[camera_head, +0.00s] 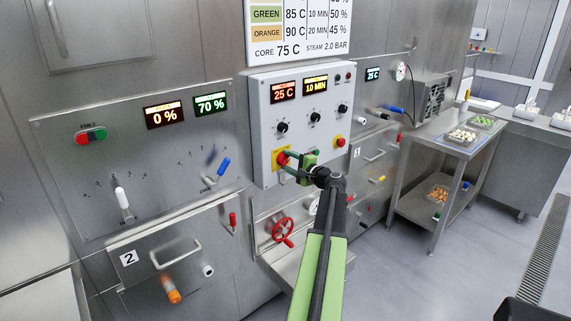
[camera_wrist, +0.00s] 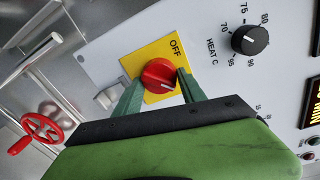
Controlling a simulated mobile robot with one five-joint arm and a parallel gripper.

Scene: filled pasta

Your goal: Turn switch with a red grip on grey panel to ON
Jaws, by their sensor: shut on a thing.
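The grey panel (camera_head: 262,128) is a box on the steel wall with two displays and several black knobs. The switch with a red grip (camera_head: 282,159) sits on a yellow plate (camera_head: 274,162) at its lower left. In the wrist view, the red grip (camera_wrist: 159,74) is round, with a white mark, on the yellow plate (camera_wrist: 160,50) labelled OFF. The ON label is not visible. My gripper (camera_head: 288,160) has its green fingers on both sides of the red grip, and in the wrist view the fingers (camera_wrist: 160,86) are closed against it.
A red emergency button (camera_head: 340,141) is at the panel's lower right. A black HEAT C knob (camera_wrist: 250,40) is near the switch. A red handwheel (camera_head: 283,231) is below the panel. A steel table (camera_head: 428,135) stands to the right, with open floor before it.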

